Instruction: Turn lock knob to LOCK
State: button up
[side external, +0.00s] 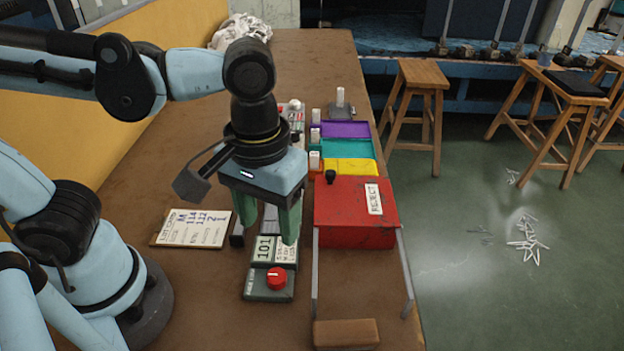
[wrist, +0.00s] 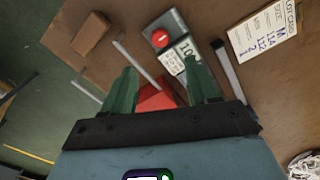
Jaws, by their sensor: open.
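The red lock knob (side external: 276,279) sits on top of a grey base at the near end of the small unit marked 101 (side external: 263,250). A short white mark shows on it, but no LOCK lettering can be read. The knob (wrist: 161,38) also shows at the top of the wrist view, beyond the fingertips. My gripper (side external: 271,226) has green fingers, spread apart and empty. It hangs over the far part of the unit, behind the knob and apart from it. In the wrist view, my gripper (wrist: 160,72) is open with the unit past its fingers.
A red REJECT box (side external: 345,222) stands close right of my gripper. Grey bars (side external: 405,270) and a brown block (side external: 346,334) are nearer. A lot card (side external: 193,228) lies left. Yellow (side external: 350,166), teal (side external: 348,148) and purple (side external: 345,129) trays stand behind.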

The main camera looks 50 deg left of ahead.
aim_at(275, 275)
jog(key=shift+c, duration=1.4)
jog(key=shift+f, duration=5.95)
jog(key=c, duration=0.8)
jog(key=shift+o, duration=0.2)
jog(key=shift+m, duration=1.5)
jog(key=o, duration=0.8)
jog(key=shift+c, duration=0.2)
